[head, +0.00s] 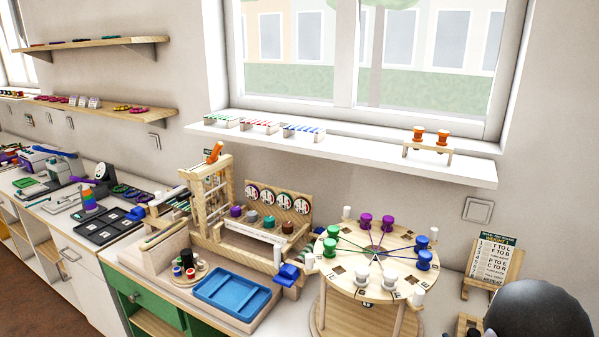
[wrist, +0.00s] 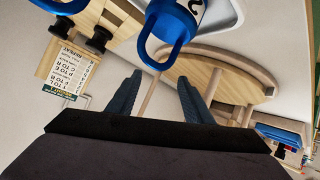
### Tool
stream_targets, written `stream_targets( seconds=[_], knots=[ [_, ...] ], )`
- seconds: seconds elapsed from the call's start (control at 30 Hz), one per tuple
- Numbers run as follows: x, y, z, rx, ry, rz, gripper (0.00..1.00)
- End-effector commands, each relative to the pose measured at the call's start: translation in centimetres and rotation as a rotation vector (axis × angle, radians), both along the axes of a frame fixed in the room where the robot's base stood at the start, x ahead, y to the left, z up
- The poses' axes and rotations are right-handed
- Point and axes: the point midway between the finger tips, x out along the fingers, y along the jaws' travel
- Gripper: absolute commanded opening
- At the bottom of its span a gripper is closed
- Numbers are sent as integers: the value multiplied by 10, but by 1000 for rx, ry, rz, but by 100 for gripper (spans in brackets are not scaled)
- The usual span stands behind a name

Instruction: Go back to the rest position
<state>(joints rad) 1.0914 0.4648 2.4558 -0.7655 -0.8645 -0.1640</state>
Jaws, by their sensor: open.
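My gripper (wrist: 159,77) is open in the wrist view, with its two dark blue fingers apart and nothing held between them. Just past the fingertips is a blue ring-ended thing (wrist: 162,60) with a white face bearing a black mark; its top is cut off by the frame. A round wooden board on legs (head: 350,277) stands right of centre in the head view, carrying green, purple and blue pegs and white posts. A round wooden edge (wrist: 228,62) also shows behind the fingers in the wrist view. I cannot make out the gripper in the head view.
A lettered card on a wooden stand (head: 496,258) is at the right; it appears upside down in the wrist view (wrist: 67,70). A wooden frame (head: 213,195) and a blue tray (head: 232,292) stand left of the round board. A windowsill shelf (head: 350,150) runs above.

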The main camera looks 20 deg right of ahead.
Motion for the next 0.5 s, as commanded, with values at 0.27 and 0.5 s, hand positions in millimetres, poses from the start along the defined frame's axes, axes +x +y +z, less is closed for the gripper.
stream_targets(
  seconds=[0.27,0.5],
  knots=[
    [10,73,-17,42,345,51,46],
    [-13,164,-13,151,619,70,46]
  ],
)
